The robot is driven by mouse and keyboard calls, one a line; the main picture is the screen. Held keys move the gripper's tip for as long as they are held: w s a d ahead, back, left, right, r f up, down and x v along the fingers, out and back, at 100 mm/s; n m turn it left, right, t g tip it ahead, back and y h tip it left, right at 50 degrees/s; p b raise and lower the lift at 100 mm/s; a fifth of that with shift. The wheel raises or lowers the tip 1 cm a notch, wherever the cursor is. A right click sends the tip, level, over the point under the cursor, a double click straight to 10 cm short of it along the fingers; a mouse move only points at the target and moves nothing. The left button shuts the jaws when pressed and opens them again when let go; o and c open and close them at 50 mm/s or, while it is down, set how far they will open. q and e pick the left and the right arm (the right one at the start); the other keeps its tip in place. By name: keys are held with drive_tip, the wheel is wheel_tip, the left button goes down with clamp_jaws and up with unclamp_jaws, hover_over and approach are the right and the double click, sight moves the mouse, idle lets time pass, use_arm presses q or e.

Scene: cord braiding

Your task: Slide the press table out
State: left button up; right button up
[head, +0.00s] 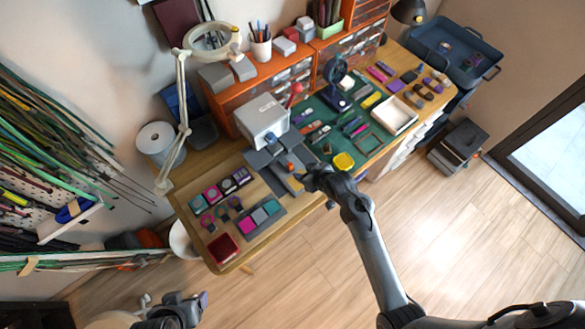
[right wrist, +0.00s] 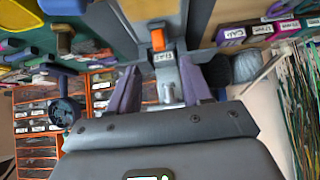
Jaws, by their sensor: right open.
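The press (head: 263,121) is a pale grey box with a red-knobbed lever at the back of the bench. Its dark grey table (head: 262,160) lies in front, with a small orange part on it. In the right wrist view the orange part (right wrist: 158,40) sits above a small label on the grey table (right wrist: 200,18). My right gripper (head: 313,179) is at the table's front right edge. In the right wrist view it (right wrist: 160,80) is open, its fingers either side of a small metal post; contact is unclear. My left gripper (head: 183,308) is low at the left, away from the bench; its jaws are unclear.
Left of the press table lie labelled boxes (head: 222,188) and a dark red tray (head: 222,248). Right of it a green mat (head: 345,125) holds tools and a yellow dish (head: 343,161). Open wooden floor (head: 460,240) lies in front of the bench.

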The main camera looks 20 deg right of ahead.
sight(290, 165)
drive_tip(key=shift+w+r+b+x, duration=0.15)
drive_tip(key=shift+b+x, duration=0.5)
drive_tip(key=shift+x, duration=2.1)
drive_tip(key=shift+w+r+b+x, duration=0.15)
drive_tip(key=shift+b+x, duration=0.45)
drive_tip(key=shift+x, duration=2.2)
